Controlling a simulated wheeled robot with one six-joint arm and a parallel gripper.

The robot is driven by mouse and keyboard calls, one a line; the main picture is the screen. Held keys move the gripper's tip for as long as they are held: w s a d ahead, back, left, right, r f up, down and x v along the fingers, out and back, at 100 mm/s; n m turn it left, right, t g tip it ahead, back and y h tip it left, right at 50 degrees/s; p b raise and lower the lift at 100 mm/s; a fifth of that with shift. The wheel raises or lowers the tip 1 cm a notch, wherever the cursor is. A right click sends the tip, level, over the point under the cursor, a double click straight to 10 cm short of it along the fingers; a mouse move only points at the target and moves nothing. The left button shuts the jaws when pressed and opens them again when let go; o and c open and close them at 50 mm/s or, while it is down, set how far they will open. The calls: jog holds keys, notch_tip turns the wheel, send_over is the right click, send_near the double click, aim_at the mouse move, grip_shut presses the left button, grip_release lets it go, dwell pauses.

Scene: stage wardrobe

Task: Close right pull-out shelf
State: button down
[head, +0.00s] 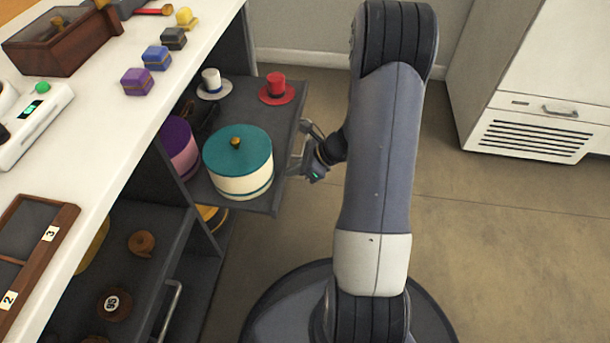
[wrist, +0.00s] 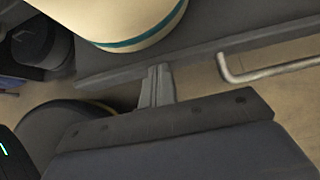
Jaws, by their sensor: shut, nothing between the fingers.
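The right pull-out shelf (head: 262,190) is pulled out from under the white counter, its grey board sticking out over the floor. Its metal handle (head: 299,150) is on the front edge and also shows in the wrist view (wrist: 268,72). My gripper (head: 293,172) is at that front edge, near the handle's nearer end. In the wrist view my gripper's fingers (wrist: 159,72) are shut and empty, with tips at the shelf's front face, beside the handle and not around it. Whether they touch the face I cannot tell.
On the shelf stand a teal-lidded cream box (head: 240,175), a purple-lidded box (head: 178,148), a red hat (head: 276,90) and a white hat (head: 213,85). Another pull-out shelf (head: 163,225) with its handle is at lower left. Floor to the right is clear.

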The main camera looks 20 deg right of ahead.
jog(key=w+a, duration=0.4)
jog(key=a, duration=0.1)
jog(key=w+a+p, duration=0.1)
jog(key=w+a, duration=0.3)
jog(key=a, duration=0.2)
jog(key=w+a, duration=0.3)
jog(key=a, duration=0.3)
jog(key=shift+w+a+p, duration=0.25)
jog(key=shift+w+p, duration=0.05)
jog(key=shift+w, duration=0.1)
jog(key=shift+w+a, duration=0.15)
jog(key=shift+r, duration=0.1)
